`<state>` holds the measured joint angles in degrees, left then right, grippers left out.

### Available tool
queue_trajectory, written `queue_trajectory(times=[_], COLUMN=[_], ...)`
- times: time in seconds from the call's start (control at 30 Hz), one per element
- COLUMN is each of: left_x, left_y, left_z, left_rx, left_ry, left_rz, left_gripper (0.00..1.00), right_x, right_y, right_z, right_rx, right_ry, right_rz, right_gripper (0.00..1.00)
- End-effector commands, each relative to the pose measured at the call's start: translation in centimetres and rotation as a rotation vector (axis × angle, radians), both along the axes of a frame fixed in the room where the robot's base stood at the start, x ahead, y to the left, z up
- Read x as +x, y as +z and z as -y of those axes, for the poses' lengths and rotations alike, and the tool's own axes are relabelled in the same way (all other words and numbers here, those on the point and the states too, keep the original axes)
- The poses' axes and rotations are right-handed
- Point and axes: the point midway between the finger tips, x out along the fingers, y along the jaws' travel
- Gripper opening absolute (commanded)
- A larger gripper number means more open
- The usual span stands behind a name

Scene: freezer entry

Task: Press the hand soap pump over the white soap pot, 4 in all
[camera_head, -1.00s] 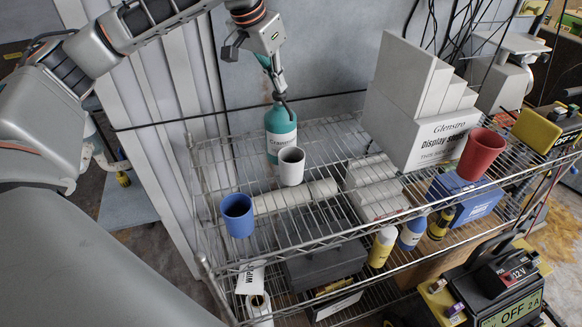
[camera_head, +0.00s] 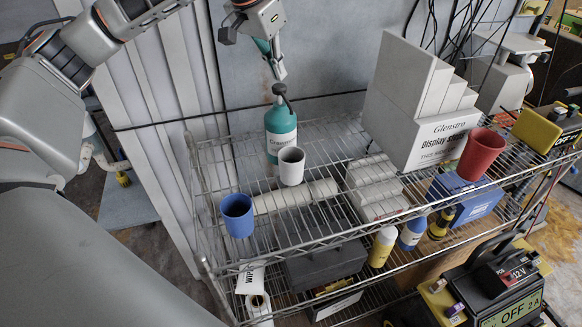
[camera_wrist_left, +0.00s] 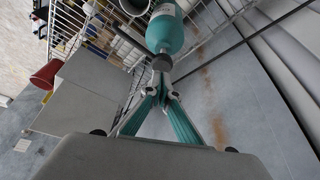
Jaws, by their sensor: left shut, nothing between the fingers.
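The teal hand soap bottle (camera_head: 281,132) stands upright on the wire rack's upper shelf. Its dark pump head (camera_head: 279,89) is on top. The white soap pot (camera_head: 291,170) stands directly in front of the bottle, open side up; its inside is too dim to read. My left gripper (camera_head: 280,74) is shut and empty, pointing down just above the pump head, with a small gap. In the left wrist view the closed fingertips (camera_wrist_left: 163,88) point at the pump head (camera_wrist_left: 162,63), with the bottle (camera_wrist_left: 166,32) beyond. My right gripper is not in view.
A blue cup (camera_head: 237,220) stands left of the pot and a red cup (camera_head: 481,156) far right. A large stepped display stand (camera_head: 412,100) rises right of the bottle. White boxes (camera_head: 375,185) lie between. A grey wall is close behind the rack (camera_head: 330,240).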

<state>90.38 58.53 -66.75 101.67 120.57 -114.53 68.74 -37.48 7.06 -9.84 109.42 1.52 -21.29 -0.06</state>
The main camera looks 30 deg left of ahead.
Motion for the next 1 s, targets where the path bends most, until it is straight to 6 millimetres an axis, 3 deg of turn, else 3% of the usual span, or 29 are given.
queue_trajectory(times=[0.47, 1.0], left_x=[0.0, 0.0], left_y=[0.3, 5.1], left_z=[0.0, 0.0], left_rx=[0.000, 0.000], left_ry=[0.000, 0.000], left_rz=[0.001, 0.002], left_gripper=[0.00, 0.00], right_x=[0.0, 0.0], right_y=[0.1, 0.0], right_z=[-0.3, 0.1], right_rx=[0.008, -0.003], right_ry=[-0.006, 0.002], right_rz=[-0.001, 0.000], right_gripper=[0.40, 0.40])
